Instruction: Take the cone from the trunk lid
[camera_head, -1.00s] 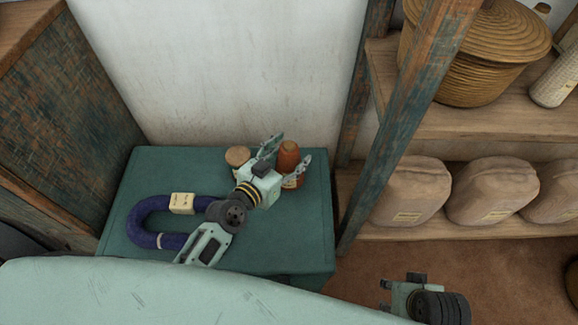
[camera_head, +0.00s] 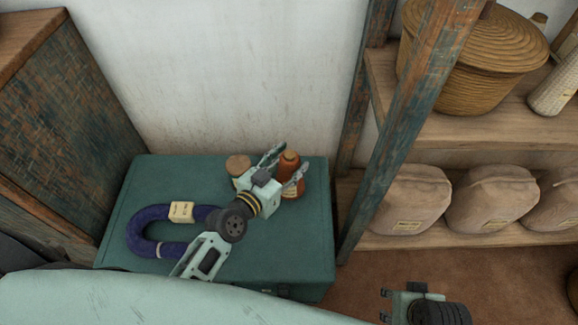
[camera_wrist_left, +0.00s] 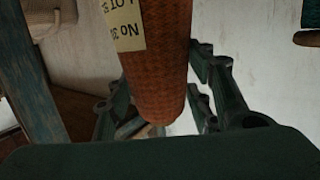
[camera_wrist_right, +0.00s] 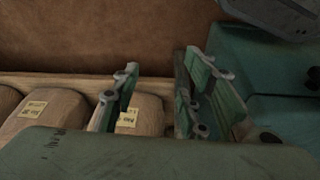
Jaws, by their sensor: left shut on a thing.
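The orange-brown cone (camera_head: 289,164) stands upright at the back right of the green trunk lid (camera_head: 150,190). My left gripper (camera_head: 286,161) reaches over the lid and is shut on the cone, with a finger on either side. In the left wrist view the cone (camera_wrist_left: 162,60) fills the middle between the fingers, with a pale label reading "No" and "LOT" on it. Whether its base touches the lid is hard to tell. My right gripper (camera_head: 386,306) is low at the right, away from the trunk; in the right wrist view its fingers (camera_wrist_right: 155,95) are apart and empty.
A purple curved roll (camera_head: 142,228) with a cream tag lies on the lid's left. A small jar with a tan top (camera_head: 237,163) stands just left of the gripper. A shelf post (camera_head: 400,120), a basket (camera_head: 465,60) and wrapped bundles (camera_head: 408,198) are right; a wooden cabinet (camera_head: 75,125) is left.

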